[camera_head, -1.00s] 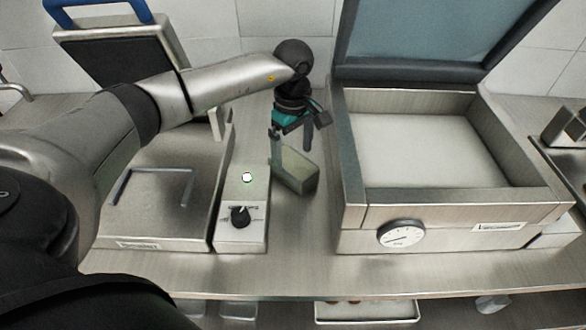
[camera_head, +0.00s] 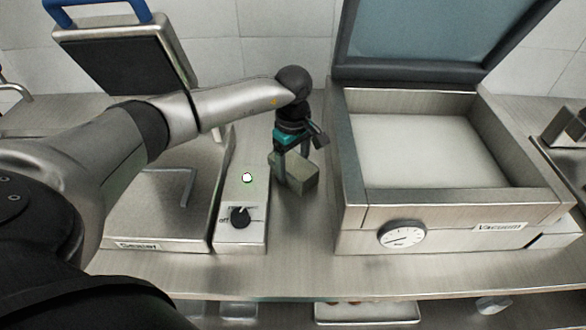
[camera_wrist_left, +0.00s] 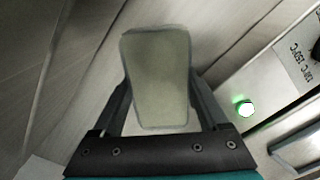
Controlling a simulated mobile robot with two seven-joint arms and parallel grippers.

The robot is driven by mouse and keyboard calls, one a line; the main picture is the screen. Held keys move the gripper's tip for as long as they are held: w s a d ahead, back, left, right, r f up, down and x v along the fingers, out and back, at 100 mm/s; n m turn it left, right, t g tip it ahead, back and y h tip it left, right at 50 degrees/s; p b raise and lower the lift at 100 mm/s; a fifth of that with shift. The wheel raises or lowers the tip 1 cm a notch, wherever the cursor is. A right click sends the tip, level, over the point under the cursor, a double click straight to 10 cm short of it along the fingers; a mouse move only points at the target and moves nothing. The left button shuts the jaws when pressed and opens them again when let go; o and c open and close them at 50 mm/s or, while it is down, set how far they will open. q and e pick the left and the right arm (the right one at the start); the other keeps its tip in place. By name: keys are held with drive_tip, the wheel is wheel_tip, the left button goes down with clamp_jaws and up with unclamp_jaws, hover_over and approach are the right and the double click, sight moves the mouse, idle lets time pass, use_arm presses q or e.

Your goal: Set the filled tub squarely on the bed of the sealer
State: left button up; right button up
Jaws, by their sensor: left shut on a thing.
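A small grey-green tub (camera_head: 302,184) is on or just above the counter between the control box and the deep steel machine. My left gripper (camera_head: 293,163) is shut on it, with the fingers on opposite sides. In the left wrist view, the tub's flat pale top (camera_wrist_left: 158,78) lies between the two fingers (camera_wrist_left: 160,110). Its contents cannot be made out. The sealer's flat steel bed (camera_head: 150,220) is at the left, with a raised bracket outline (camera_head: 188,185) on it. My left arm covers part of the bed. My right gripper is not in view.
The sealer's dark lid (camera_head: 125,65) stands open behind my arm. A control box (camera_head: 240,205) with a knob and a lit button lies between bed and tub. The deep open-lidded machine (camera_head: 345,175) with a gauge (camera_head: 401,235) stands close at right.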

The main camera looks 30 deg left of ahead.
use_arm(q)
clamp_jaws()
drive_tip(key=shift+r, duration=0.1)
